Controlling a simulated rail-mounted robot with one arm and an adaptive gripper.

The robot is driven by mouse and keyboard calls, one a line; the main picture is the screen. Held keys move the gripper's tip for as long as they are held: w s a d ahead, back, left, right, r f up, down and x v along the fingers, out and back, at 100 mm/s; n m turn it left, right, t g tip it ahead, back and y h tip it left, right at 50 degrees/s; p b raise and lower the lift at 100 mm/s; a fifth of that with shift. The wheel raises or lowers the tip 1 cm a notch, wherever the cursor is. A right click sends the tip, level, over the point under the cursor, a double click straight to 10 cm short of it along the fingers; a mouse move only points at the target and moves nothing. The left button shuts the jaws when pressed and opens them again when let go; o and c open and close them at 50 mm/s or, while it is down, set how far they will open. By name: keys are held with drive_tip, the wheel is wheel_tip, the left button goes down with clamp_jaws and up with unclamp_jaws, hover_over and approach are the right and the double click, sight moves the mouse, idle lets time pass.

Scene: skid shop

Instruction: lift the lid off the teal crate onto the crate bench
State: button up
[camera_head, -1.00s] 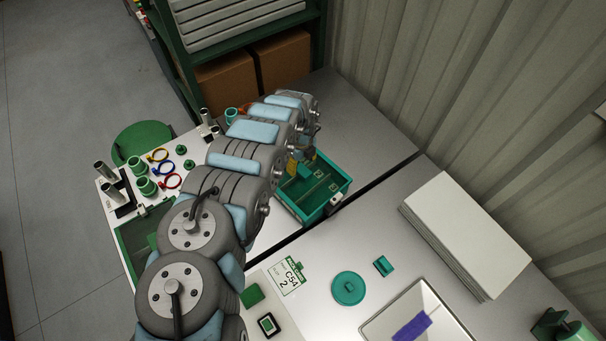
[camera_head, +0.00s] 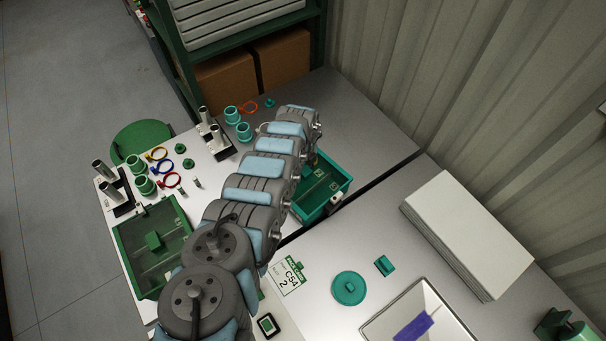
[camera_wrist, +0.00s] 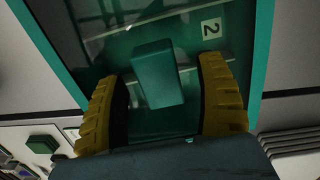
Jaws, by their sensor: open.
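The teal crate (camera_head: 323,203) stands on the grey bench near the seam, partly hidden by my arm in the head view. Its lid (camera_wrist: 186,25) looks see-through, with a teal block handle (camera_wrist: 157,73) in the middle; it fills most of the wrist view. My gripper (camera_wrist: 160,108) is open, its yellow ribbed fingers on either side of the handle, with a gap showing on both sides. Whether the fingertips reach down to the lid is unclear. In the head view my gripper is hidden behind my arm.
A green crate (camera_head: 122,249) with a block handle is at the left, near tubes and coloured rings. A round teal piece (camera_head: 348,288), a small teal block (camera_head: 384,265) and a white tray (camera_head: 365,331) lie on the near bench. A white stack (camera_head: 465,235) is at right.

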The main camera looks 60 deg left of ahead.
drive_tip(key=shift+f, duration=0.25)
clamp_jaws()
idle(0.4)
